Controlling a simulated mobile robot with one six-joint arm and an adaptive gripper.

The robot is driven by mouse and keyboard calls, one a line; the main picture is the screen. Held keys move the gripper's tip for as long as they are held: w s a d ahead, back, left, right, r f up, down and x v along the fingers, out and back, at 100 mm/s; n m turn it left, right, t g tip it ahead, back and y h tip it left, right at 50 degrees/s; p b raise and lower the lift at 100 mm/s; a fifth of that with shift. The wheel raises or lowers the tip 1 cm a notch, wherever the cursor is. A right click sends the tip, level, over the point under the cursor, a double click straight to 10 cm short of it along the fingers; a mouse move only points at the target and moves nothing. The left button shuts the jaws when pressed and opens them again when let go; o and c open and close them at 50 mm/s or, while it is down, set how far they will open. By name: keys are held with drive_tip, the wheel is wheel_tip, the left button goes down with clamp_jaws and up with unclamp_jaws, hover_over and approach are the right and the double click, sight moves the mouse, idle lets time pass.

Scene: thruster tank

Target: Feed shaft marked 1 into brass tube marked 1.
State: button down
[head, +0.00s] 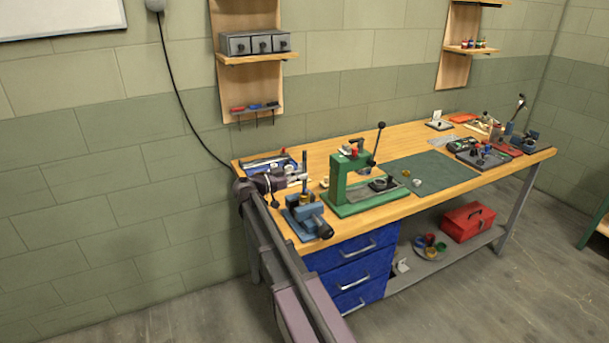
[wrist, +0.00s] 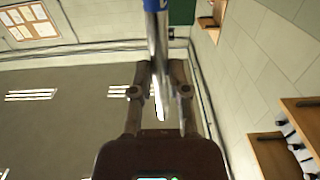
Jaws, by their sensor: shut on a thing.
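My gripper (head: 299,179) is at the left end of the workbench, above the blue vise (head: 312,221). In the wrist view my gripper (wrist: 160,72) is shut on a metal shaft (wrist: 157,45) with a blue part at its top edge. In the head view the grey shaft (head: 304,166) stands about upright between the fingertips, over the vise. Its lower end is hard to make out. I cannot read a number on it.
A green press (head: 345,174) with a lever stands right of the vise. A blue tray (head: 262,164) with tools lies behind my gripper. A green mat (head: 432,170) lies in the middle of the workbench (head: 325,152). Several tools crowd the far right end.

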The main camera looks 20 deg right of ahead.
drive_tip(key=shift+f+b, duration=0.75)
drive_tip(key=shift+f, duration=0.2)
drive_tip(key=c, duration=0.5)
unclamp_jaws()
drive_tip(key=shift+c, duration=0.2)
drive_tip(key=shift+a, duration=0.1)
drive_tip(key=a, duration=1.2)
drive_tip(key=shift+s, duration=0.2)
drive_tip(key=shift+d, duration=0.1)
